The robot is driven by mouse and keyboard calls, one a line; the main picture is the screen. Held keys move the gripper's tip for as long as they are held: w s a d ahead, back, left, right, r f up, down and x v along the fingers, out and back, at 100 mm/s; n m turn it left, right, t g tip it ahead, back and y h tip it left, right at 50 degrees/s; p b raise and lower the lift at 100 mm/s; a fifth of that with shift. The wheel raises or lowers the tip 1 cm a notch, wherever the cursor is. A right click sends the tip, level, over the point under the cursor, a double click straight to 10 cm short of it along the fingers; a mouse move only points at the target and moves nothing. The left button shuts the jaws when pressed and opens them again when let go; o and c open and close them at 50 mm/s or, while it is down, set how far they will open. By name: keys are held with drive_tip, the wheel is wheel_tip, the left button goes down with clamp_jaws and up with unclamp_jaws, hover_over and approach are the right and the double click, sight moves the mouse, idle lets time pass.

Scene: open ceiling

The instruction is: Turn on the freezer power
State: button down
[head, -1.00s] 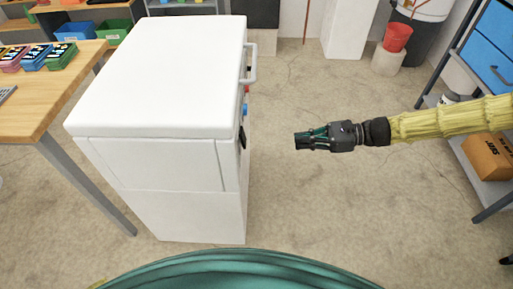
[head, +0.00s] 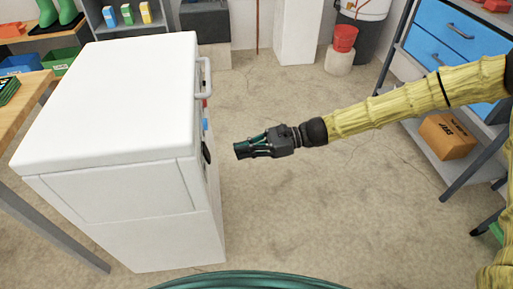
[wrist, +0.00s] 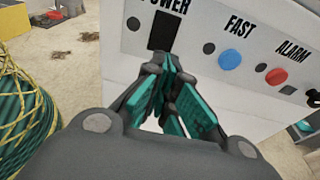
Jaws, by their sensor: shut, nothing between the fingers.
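The white chest freezer (head: 110,100) stands at the left in the head view, with its control side facing right. In the wrist view the freezer panel (wrist: 210,75) carries the label POWER above a black switch (wrist: 164,31), a blue FAST button (wrist: 230,61) and a red ALARM button (wrist: 276,76). My gripper (head: 238,150) is shut and empty, just right of the panel side and apart from it in the head view. In the wrist view my gripper (wrist: 172,75) points at the panel just below the black switch. I cannot tell whether the fingertips touch it.
A wooden table (head: 22,105) stands left of the freezer. A shelf rack with blue drawers (head: 450,40) and a cardboard box (head: 447,137) stands at the right. A red bucket (head: 344,38) is at the back. The floor (head: 300,210) right of the freezer is clear.

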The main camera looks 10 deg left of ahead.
drive_tip(key=shift+b+x, duration=0.65)
drive_tip(key=shift+x, duration=2.85)
drive_tip(key=shift+f, duration=0.1)
drive_tip(key=shift+s+a+f+y, duration=0.1)
drive_tip(key=shift+a+y, duration=0.3)
drive_tip(key=shift+y, duration=0.2)
drive_tip(key=shift+d, duration=0.1)
drive_tip(key=f+p+v, duration=0.2)
drive_tip(key=f+v, duration=0.1)
drive_tip(key=v, duration=1)
drive_tip(key=shift+w+d+f, duration=0.15)
drive_tip(key=shift+w+d, duration=0.15)
drive_tip(key=shift+d, duration=0.1)
